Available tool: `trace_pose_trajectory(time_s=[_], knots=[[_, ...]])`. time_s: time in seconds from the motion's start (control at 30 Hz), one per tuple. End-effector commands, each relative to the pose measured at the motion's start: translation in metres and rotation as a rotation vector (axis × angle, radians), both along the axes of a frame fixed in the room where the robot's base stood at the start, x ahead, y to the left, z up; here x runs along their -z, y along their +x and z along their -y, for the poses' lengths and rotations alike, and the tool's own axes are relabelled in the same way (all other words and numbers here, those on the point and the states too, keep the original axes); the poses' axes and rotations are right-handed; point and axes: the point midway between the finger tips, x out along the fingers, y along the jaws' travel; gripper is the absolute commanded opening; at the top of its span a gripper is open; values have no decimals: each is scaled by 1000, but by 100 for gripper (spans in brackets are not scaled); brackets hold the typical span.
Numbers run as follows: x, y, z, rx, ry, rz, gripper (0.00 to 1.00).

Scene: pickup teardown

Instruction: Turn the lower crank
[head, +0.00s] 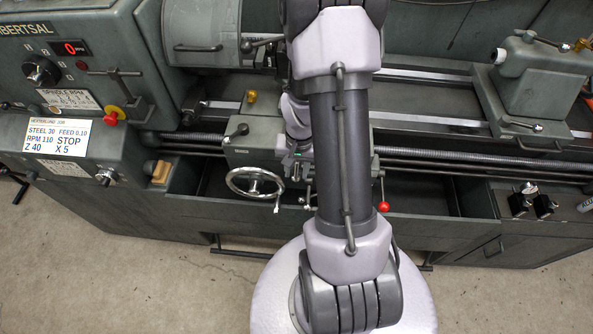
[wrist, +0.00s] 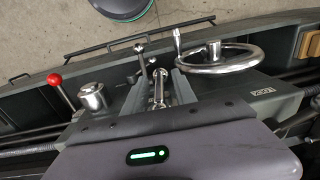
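My gripper (wrist: 159,90) shows in the wrist view with its two dark fingers apart. A chrome crank handle (wrist: 158,88) shows between them, with a visible gap on each side; I take it for the lower crank, though its label and hub are not clear. I cannot tell how deep it sits between the fingers. In the head view my arm hides most of the crank and the fingers, in front of the lathe carriage (head: 245,148).
A chrome handwheel (wrist: 218,56) is right of the fingers in the wrist view. Thin levers (wrist: 142,48) rise just beyond them. A red-knobbed lever (wrist: 60,84) and a chrome knob (wrist: 92,98) are at left. A sign (head: 57,137) reads "X 5". Floor in front is clear.

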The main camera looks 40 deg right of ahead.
Motion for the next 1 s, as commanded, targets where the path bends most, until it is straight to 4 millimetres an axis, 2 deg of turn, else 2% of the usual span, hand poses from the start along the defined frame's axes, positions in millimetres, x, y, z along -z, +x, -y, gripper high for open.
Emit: trace_pose_trajectory(time_s=[0.2, 0.37, 0.4, 0.73, 1.0], knots=[[0, 0, 0, 0, 0, 0, 33], [0, 0, 0, 0, 0, 0, 3], [0, 0, 0, 0, 0, 0, 0], [9, 0, 2, 7, 48, 62, 0], [2, 0, 0, 1, 96, 114, 0]])
